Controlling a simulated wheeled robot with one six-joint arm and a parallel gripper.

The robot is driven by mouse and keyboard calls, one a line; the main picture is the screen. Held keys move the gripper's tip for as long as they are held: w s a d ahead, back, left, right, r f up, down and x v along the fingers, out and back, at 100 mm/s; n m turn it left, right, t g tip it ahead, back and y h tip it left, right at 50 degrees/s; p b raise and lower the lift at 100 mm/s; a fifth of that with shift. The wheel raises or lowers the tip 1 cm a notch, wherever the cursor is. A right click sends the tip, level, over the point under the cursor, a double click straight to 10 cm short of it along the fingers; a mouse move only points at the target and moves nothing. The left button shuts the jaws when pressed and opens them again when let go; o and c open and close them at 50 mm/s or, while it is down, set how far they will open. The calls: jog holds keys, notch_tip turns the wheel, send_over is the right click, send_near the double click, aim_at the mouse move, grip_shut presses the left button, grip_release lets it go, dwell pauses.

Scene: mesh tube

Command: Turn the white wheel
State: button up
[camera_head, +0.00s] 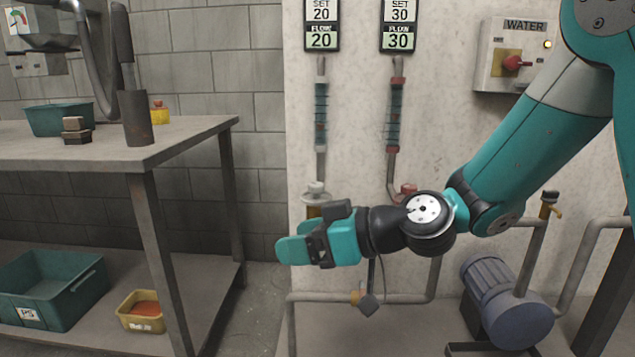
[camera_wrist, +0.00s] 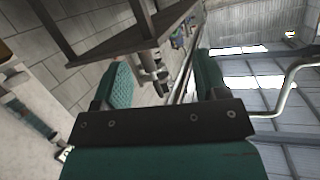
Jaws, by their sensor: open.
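The white wheel (camera_head: 316,189) is on the wall panel in the head view, at the foot of the left flow tube (camera_head: 321,112) under the "SET 20 / FLOW 20" sign. A similar red wheel (camera_head: 405,190) is to its right, under the other tube. My gripper (camera_head: 284,249) points left, a little below the white wheel in the picture and apart from it. In the wrist view its two teal fingers (camera_wrist: 163,64) are spread with nothing between them. Part of a tube (camera_wrist: 28,112) shows at the left there; I cannot make out the white wheel.
A blue motor pump (camera_head: 505,300) and grey pipes are at the lower right. A water control box (camera_head: 512,55) hangs at the upper right.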

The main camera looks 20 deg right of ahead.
jog(key=w+d+m+t+h, duration=0.2)
jog(key=w+d+m+t, duration=0.1)
jog(key=w+d+t, duration=0.45)
jog(key=m+t+h+p, duration=0.2)
jog(key=m+h+p, duration=0.1)
jog(key=h, duration=0.2)
send_near(320, 187)
jog(key=p+x, duration=0.8)
jog(key=x, duration=0.2)
jog(key=shift+w, duration=0.25)
jog(key=shift+w+a+f, duration=0.1)
jog(key=shift+w+a, duration=0.1)
jog(key=shift+w, duration=0.45)
jog(key=c, duration=0.9)
